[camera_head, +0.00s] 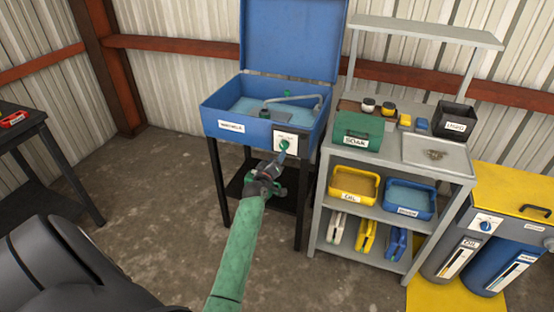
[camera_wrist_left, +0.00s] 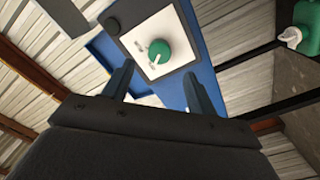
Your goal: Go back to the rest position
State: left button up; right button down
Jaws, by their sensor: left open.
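My left gripper (camera_head: 281,158) reaches up in front of the blue parts washer (camera_head: 224,112), at the end of my green-sleeved arm. In the left wrist view the two dark fingers of my left gripper (camera_wrist_left: 158,78) stand apart with nothing between them. A green knob (camera_wrist_left: 160,52) on a white panel (camera_wrist_left: 136,30) is just beyond the fingertips. They look apart from it, but the exact gap is hard to tell. The knob also shows in the head view (camera_head: 284,144), just above the fingertips. My right gripper is in neither view.
A grey shelf unit (camera_head: 437,178) with a green SOAK box (camera_head: 357,130) and several bins stands to the right. A yellow-and-blue station (camera_head: 500,222) stands further right. A dark table (camera_head: 40,165) is at the left. The concrete floor (camera_head: 165,190) between is clear.

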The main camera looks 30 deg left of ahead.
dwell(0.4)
pick_arm(q)
jog(key=s+d+f+m+g+h, duration=0.3)
jog(key=s+d+f+m+g, duration=0.2)
jog(key=d, duration=0.4)
jog(key=s+d+f+m+g+h, duration=0.2)
jog(key=s+d+f+m+g, duration=0.35)
jog(key=d, duration=0.45)
jog(key=s+d+f+m+g, duration=0.1)
jog(key=s+d+f, duration=0.4)
jog(key=s, duration=0.6)
jog(key=s+d+f+m+g, duration=0.1)
jog(key=s+d+f, duration=0.4)
jog(key=s, duration=0.7)
jog(key=s+d+f+m+g, duration=0.1)
jog(key=s+d+f+g, duration=0.2)
jog(key=s, duration=0.9)
notch_tip(320, 180, down, 3)
jog(key=d, duration=0.3)
jog(key=shift+s+m+g, duration=0.25)
jog(key=shift+m+g, duration=0.1)
jog(key=shift+a+r, duration=0.1)
jog(key=shift+c, duration=0.4)
